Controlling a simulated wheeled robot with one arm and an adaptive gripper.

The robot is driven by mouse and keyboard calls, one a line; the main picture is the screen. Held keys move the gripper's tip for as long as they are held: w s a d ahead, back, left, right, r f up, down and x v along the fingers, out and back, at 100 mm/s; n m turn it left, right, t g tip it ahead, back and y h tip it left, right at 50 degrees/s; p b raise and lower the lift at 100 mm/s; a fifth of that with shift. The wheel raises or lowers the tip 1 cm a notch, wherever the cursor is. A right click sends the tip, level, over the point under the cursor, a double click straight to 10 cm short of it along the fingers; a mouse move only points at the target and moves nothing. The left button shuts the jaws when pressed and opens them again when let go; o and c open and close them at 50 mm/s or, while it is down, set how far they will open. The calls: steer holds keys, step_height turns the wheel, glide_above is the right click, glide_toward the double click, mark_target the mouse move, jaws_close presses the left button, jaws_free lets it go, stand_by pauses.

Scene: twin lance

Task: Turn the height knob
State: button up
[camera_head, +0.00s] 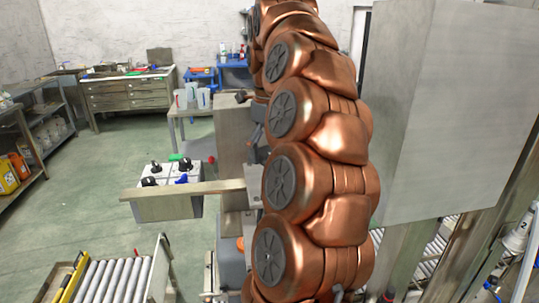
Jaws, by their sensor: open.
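A small control box (167,207) with a light top stands left of my copper arm. Several black knobs sit on its top, one at the back left (156,167), one at the back right (185,164) and one at the front left (149,182). A blue control (181,179) and a green one (175,157) are also there. No readable label shows which knob is for height. My arm fills the middle of the picture from bottom to top. I cannot make out my gripper; it is hidden or out of frame.
A flat bar (185,190) runs across the box's front edge towards my arm. A grey post (233,135) stands behind it. A roller conveyor (115,280) is at the lower left. A large grey cabinet (445,110) blocks the right. Green floor (85,190) at left is clear.

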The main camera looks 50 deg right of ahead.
steer(key=c, duration=1.2)
steer(key=shift+o, duration=0.2)
steer(key=shift+n, duration=0.3)
